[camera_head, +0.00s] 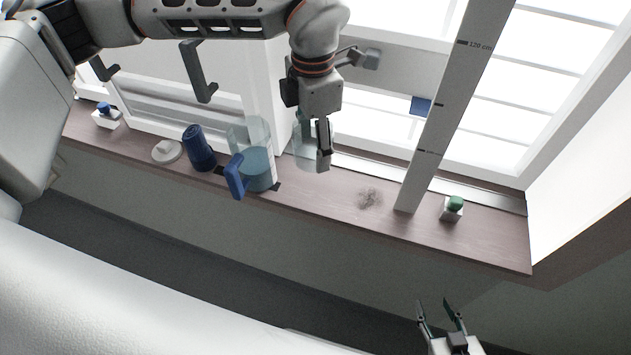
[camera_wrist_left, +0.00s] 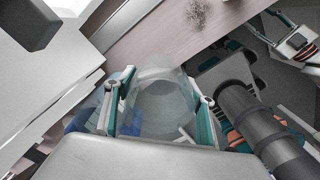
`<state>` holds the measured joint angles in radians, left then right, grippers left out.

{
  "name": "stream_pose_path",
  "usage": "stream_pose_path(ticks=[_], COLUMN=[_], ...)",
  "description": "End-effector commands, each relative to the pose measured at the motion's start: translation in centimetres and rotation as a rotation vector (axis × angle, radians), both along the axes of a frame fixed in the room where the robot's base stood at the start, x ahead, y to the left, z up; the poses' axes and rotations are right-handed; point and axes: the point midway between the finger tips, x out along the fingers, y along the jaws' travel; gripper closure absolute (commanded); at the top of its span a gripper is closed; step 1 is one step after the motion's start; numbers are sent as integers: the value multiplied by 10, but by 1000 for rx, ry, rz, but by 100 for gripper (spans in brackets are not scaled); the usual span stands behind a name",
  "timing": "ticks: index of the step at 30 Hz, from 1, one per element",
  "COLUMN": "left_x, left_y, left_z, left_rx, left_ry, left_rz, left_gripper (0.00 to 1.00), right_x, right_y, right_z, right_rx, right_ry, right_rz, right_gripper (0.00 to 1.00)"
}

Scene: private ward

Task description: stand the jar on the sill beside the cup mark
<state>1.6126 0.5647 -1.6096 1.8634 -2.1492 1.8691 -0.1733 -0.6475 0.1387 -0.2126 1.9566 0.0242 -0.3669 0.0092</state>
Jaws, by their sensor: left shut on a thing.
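A clear, see-through jar (camera_head: 305,153) is in my left gripper (camera_head: 324,146) over the window sill (camera_head: 330,195), just right of the jug. In the left wrist view the jar (camera_wrist_left: 158,98) sits between the two green-edged fingers, which are shut on its sides. I cannot tell whether its base touches the sill. A dark, speckled round mark (camera_head: 370,198), which looks like the cup mark, is on bare sill to the right of the jar; it also shows in the left wrist view (camera_wrist_left: 197,14). My right gripper (camera_head: 436,303) is open and empty, below the sill.
A clear jug (camera_head: 257,168) with blue liquid and a blue handle stands close left of the jar. Further left are a blue tumbler (camera_head: 199,148) and a white disc (camera_head: 167,152). A white post marked in cm (camera_head: 445,120) and a green-topped block (camera_head: 452,208) stand right of the mark.

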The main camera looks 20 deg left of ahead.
Motion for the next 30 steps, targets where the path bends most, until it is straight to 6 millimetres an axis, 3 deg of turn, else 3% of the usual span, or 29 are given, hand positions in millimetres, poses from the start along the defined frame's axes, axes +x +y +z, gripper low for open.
stream_pose_path(ticks=[3, 9, 17, 24, 30], left_x=[-2, -1, 0, -1, 0], left_y=[0, -1, 0, 0, 0], left_z=[-31, -67, -84, -117, -121], left_rx=[1, -1, 0, 0, 0], left_ry=[6, 1, 0, 1, -1], left_rz=[-1, -2, -1, 0, 0], left_gripper=[69, 69, 69, 69, 69], right_x=[1, 2, 2, 1, 0], right_y=[0, 0, 0, 0, 0], right_z=[3, 6, 6, 4, 2], right_rx=[0, 1, 1, -1, -2], right_ry=[-3, -9, -8, -4, 0], right_rz=[0, 0, 0, 1, 1], right_gripper=[60, 60, 60, 60, 60])
